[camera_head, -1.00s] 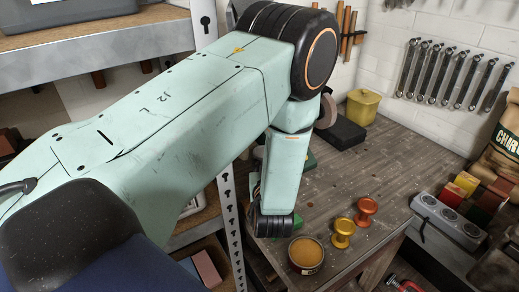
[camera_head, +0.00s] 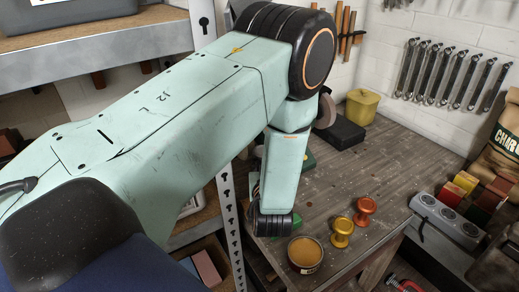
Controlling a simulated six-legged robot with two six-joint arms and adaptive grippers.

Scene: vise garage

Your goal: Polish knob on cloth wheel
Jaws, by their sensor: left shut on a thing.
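Two knobs stand on the wooden bench: a gold one (camera_head: 342,232) and an orange-copper one (camera_head: 365,211) just behind and right of it. A round open tin with tan contents (camera_head: 305,254) is left of them. A greyish disc (camera_head: 327,111), which looks like the cloth wheel, is partly hidden behind my left arm, beside a black base (camera_head: 344,134). My left arm comes in from the left and bends down to its dark wrist (camera_head: 272,223), left of and behind the tin. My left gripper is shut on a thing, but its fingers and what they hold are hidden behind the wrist.
A yellow container (camera_head: 362,106) stands at the bench's back. Green parts (camera_head: 308,161) show beside my forearm. Metal shelving (camera_head: 95,50) stands left. The bench's middle right is clear.

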